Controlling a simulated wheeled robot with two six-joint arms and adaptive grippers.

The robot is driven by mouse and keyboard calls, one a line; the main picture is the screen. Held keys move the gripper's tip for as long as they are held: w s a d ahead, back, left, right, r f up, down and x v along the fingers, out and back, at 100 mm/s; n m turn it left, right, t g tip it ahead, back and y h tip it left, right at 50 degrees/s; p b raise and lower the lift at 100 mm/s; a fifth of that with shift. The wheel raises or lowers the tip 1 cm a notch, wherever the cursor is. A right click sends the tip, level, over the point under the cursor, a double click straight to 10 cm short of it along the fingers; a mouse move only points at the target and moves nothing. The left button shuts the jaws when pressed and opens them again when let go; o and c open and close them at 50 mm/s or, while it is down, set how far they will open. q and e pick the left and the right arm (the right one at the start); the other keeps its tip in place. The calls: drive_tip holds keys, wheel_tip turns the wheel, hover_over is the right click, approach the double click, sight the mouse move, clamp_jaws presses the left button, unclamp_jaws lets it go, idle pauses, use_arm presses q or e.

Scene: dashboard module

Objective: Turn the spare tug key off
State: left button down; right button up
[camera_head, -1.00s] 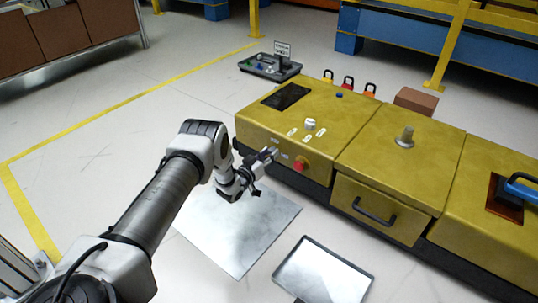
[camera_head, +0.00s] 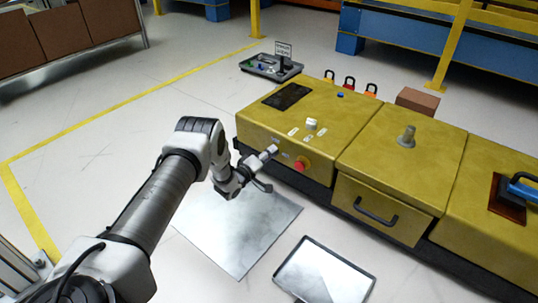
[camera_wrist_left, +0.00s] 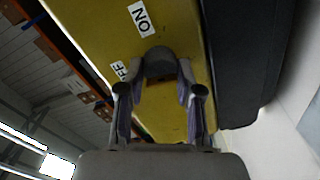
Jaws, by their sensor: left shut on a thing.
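My left gripper (camera_head: 269,153) is at the front face of the yellow dashboard module (camera_head: 385,130), left of the red button. In the left wrist view my left gripper (camera_wrist_left: 163,80) has its fingers closed around a dark grey rounded key head (camera_wrist_left: 160,60). The key stands at the module's yellow face. My right gripper is in neither view.
A red button (camera_head: 301,164) sits just right of the gripper. A drawer with a dark handle (camera_head: 376,211) is further right. A metal sheet (camera_head: 235,235) and a dark-rimmed tray (camera_head: 325,272) lie in front. A black tray (camera_head: 270,68) stands behind the module.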

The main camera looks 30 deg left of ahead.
use_arm(q)
drive_tip(key=shift+n, duration=0.7)
drive_tip(key=c, duration=1.9)
unclamp_jaws()
clamp_jaws()
drive_tip(key=o, duration=1.1)
unclamp_jaws()
drive_tip(key=shift+o, duration=0.2)
drive_tip(key=s+a, duration=0.1)
drive_tip(key=s, duration=1.1)
drive_tip(key=shift+r, duration=0.25)
